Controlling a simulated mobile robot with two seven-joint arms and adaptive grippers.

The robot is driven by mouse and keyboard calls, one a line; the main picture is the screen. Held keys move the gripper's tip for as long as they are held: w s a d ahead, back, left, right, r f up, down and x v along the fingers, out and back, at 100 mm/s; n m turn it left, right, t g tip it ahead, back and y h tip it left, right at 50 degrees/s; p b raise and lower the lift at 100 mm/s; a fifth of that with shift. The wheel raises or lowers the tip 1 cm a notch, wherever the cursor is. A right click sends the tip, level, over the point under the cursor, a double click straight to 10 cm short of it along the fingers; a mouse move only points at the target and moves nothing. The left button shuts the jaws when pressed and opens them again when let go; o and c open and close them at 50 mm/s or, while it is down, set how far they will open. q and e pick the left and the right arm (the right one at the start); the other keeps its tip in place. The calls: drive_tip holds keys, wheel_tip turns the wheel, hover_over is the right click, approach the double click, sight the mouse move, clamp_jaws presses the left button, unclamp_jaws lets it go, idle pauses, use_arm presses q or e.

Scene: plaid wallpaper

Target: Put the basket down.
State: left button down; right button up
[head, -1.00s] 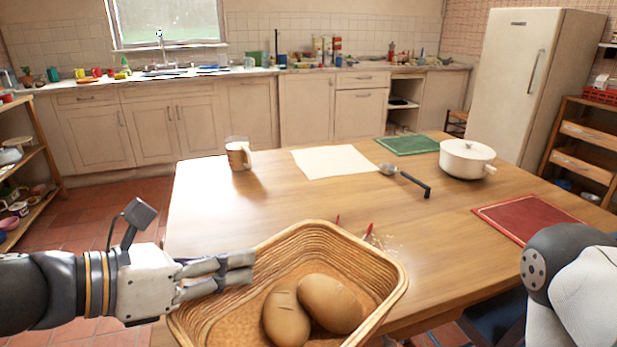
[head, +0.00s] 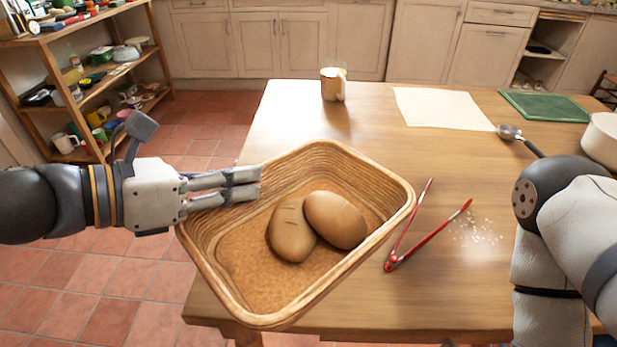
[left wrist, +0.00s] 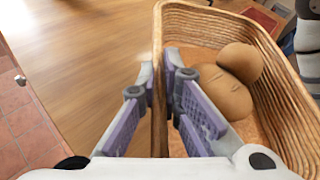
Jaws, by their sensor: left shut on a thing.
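A wicker basket (head: 262,307) with two brown bread loaves (head: 335,220) in it shows in the middle of the head view, in front of the wooden table's left part. My left gripper (head: 258,184) is shut on the basket's left wall. In the left wrist view the fingers (left wrist: 168,100) straddle the basket rim (left wrist: 158,75), and the loaves (left wrist: 225,90) lie inside. I cannot tell whether the basket touches the tabletop or hangs above it. My right arm shows at the right of the head view, but its gripper is not in view.
Red tongs (head: 395,262) lie on the table (head: 300,110) right of the basket, by scattered white grains (head: 478,230). A mug (head: 333,85), a cream cloth (head: 440,108), a ladle (head: 512,133), a green mat (head: 545,106) and a white pot (head: 602,140) stand further back.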

use_arm(q)
drive_tip(key=w+f, duration=0.1)
drive_tip(key=w+d+f+b, duration=0.1)
drive_tip(key=w, duration=0.1)
drive_tip(key=w+d+f+b, duration=0.1)
drive_tip(key=w+f, duration=0.1)
drive_tip(key=shift+w+d, duration=0.15)
drive_tip(key=shift+w, duration=0.1)
drive_tip(key=w+f+b, duration=0.1)
drive_tip(key=f, duration=0.1)
drive_tip(key=w+d+f+b, duration=0.1)
drive_tip(key=w+f, duration=0.1)
drive_tip(key=f, duration=0.1)
drive_tip(key=w+d+f+b, duration=0.1)
drive_tip(key=w+f, duration=0.1)
drive_tip(key=f, duration=0.1)
drive_tip(key=shift+w+d+f, duration=0.1)
drive_tip(key=shift+w+d, duration=0.05)
drive_tip(key=shift+w, duration=0.1)
drive_tip(key=shift+f, duration=0.1)
use_arm(e)
drive_tip(key=s+f+g, duration=0.2)
drive_tip(key=s+f, duration=0.4)
drive_tip(key=f, duration=0.1)
drive_tip(key=shift+s+d, duration=0.1)
